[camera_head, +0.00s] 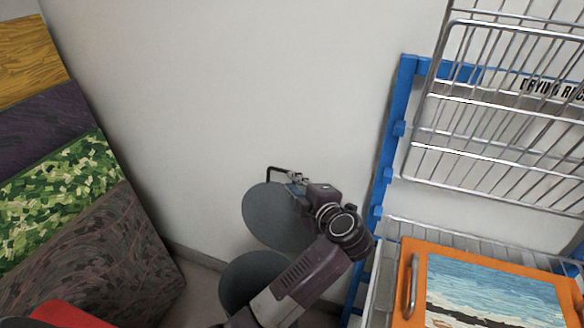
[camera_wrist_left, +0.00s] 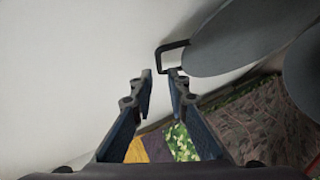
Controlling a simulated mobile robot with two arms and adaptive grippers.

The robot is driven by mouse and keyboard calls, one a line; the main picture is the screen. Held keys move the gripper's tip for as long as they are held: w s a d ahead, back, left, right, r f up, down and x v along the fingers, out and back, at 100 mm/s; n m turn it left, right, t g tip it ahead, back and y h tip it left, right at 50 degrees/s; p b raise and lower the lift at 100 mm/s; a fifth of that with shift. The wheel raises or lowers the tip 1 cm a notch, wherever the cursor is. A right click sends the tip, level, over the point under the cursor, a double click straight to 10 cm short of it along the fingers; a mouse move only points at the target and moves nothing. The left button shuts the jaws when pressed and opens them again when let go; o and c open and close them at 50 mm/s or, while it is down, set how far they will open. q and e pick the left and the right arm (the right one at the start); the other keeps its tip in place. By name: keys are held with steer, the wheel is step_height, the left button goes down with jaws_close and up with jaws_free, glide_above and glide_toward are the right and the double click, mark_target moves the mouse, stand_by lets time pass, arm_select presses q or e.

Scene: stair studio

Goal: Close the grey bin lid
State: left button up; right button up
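The grey bin lid (camera_head: 272,216) is a round disc standing raised, near upright, against the white wall. A black bracket-shaped handle (camera_head: 278,170) sticks out at its top edge. The dark grey bin (camera_head: 250,278) is below it, partly hidden by my left arm. My left gripper (camera_head: 297,190) is beside the lid's upper right edge, near the handle. In the left wrist view the fingers (camera_wrist_left: 160,88) are apart with nothing between them. The lid (camera_wrist_left: 235,38) and handle (camera_wrist_left: 170,52) lie just beyond the fingertips, to the right. My right gripper is not in view.
A blue drying rack (camera_head: 395,130) with wire shelves (camera_head: 500,125) stands close on the right. An orange-framed seascape picture (camera_head: 415,262) lies on its lower shelf. Patterned panels (camera_head: 75,190) lean at the left. The wall above the lid is clear.

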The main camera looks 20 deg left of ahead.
arm_select(q)
steer(key=b, duration=0.1)
glide_above(284, 193)
steer(key=f, duration=0.2)
steer(key=shift+r, duration=0.15)
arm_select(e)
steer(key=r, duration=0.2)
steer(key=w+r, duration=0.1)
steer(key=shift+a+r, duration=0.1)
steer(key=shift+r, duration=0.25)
arm_select(q)
steer(key=shift+c, duration=0.3)
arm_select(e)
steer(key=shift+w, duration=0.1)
arm_select(q)
jaws_close()
